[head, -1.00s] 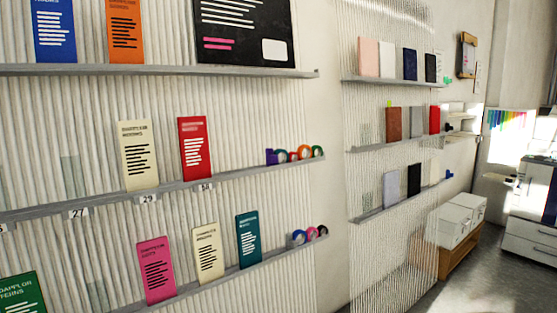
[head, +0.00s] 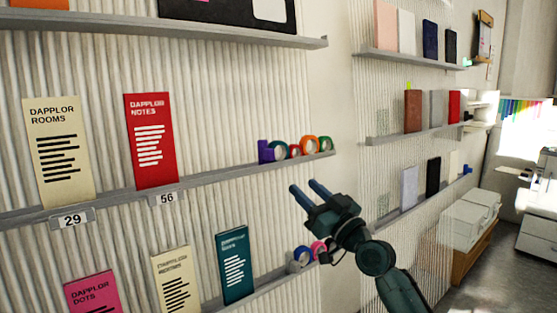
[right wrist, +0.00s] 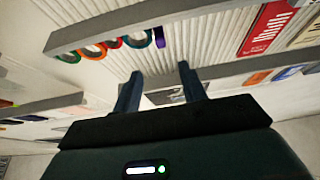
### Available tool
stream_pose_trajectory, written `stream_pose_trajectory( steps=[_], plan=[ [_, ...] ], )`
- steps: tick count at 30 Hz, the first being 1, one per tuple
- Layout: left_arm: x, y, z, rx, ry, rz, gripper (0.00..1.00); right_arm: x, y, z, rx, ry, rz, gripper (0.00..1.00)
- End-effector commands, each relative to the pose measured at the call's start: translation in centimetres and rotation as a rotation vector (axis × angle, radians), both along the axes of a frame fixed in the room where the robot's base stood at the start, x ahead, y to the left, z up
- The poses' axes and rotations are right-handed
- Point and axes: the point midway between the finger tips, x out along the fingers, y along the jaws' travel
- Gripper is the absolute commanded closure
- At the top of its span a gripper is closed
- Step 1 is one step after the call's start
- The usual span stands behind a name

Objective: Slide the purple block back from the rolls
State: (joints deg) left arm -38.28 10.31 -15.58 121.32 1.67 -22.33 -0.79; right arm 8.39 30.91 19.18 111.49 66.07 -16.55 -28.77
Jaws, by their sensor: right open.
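The purple block (head: 265,151) stands on the middle shelf at the left end of a row of coloured tape rolls (head: 308,145). It looks close against the first roll; I cannot tell if they touch. In the right wrist view the purple block (right wrist: 159,41) is beside the rolls (right wrist: 112,44), upside down in the picture. My right gripper (head: 307,188) is open and empty, in front of and below the rolls, apart from them. Its two fingers (right wrist: 163,80) show in the right wrist view pointing towards the shelf near the block. My left gripper is not in view.
The middle shelf (head: 220,176) also holds a red booklet (head: 150,140) and a cream booklet (head: 59,152), with bare shelf between red booklet and block. A lower shelf holds more rolls (head: 302,256) behind my right arm. Another shelved wall panel stands at right.

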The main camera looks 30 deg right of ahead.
Motion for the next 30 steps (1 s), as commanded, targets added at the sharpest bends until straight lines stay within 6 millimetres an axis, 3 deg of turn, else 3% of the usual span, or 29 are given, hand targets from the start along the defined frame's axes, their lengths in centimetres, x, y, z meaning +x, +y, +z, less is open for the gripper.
stream_pose_trajectory(
  steps=[5, 14, 21, 30],
  plan=[
    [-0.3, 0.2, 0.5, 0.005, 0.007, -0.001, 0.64, 1.3, -0.1, 1.2, 0.004, -0.009, -0.001, 0.58],
    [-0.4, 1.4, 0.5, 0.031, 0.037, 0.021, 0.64, 7.0, 0.4, 3.6, 0.005, -0.008, 0.000, 0.58],
    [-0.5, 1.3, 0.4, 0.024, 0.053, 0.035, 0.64, 10.7, 0.7, 4.7, 0.004, -0.005, -0.001, 0.58],
    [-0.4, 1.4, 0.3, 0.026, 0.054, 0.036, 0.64, 12.1, 0.9, 5.2, 0.002, -0.004, -0.001, 0.58]
  ],
)
